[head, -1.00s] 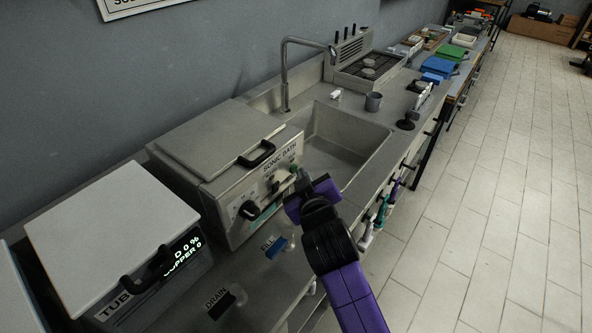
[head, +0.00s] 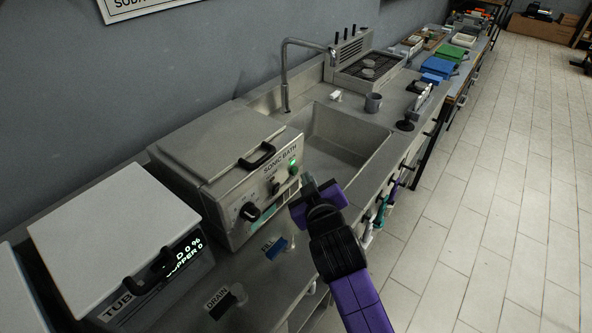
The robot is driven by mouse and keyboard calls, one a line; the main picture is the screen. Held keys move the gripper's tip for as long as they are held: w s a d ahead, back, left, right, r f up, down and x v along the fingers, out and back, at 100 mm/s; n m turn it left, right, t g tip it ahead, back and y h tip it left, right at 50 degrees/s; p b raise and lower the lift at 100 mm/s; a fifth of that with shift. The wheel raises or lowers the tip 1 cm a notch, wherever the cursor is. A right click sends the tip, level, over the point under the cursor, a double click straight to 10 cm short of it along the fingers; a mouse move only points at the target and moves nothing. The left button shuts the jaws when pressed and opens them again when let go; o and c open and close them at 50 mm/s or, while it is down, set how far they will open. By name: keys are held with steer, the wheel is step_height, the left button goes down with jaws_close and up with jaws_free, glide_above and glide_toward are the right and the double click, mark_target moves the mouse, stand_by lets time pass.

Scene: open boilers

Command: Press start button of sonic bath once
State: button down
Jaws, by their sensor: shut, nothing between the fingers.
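The sonic bath (head: 228,190) is a grey box with a closed, handled lid, standing on the steel counter left of the sink. Its front panel has a large black knob, a smaller dark control (head: 275,187) and, at the right end, a round button that glows green (head: 293,168). The panel's small lettering is too small to read. My gripper (head: 302,190) is shut and empty. It is in front of the panel's right end, a little below and right of the green button, with a visible gap between them.
A tub (head: 115,235) with a black handle and a lit display stands to the left. FILL (head: 275,249) and DRAIN (head: 219,304) controls sit on the counter front. The sink (head: 335,140) and a tall faucet are behind my gripper. Open tiled floor lies to the right.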

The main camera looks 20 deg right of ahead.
steer(key=s+d+p, duration=0.1)
steer(key=s, duration=0.1)
steer(key=s+d+p, duration=0.1)
steer(key=s+d, duration=0.1)
stand_by(0.6)
steer(key=shift+r, duration=0.1)
stand_by(1.6)
step_height(320, 180, up, 5)
steer(key=a+t+y, duration=0.1)
steer(key=t, duration=0.1)
steer(key=s+f+m+b, duration=0.1)
steer(key=s+f+m, duration=0.1)
steer(key=s, duration=1.8)
steer(key=s+f+m+g, duration=0.1)
steer(key=s+f+m, duration=0.1)
steer(key=s, duration=1.9)
steer(key=shift+s+d+f+g+y+b, duration=0.2)
steer(key=shift+d+f+g+y+b, duration=0.15)
steer(key=shift+f, duration=0.4)
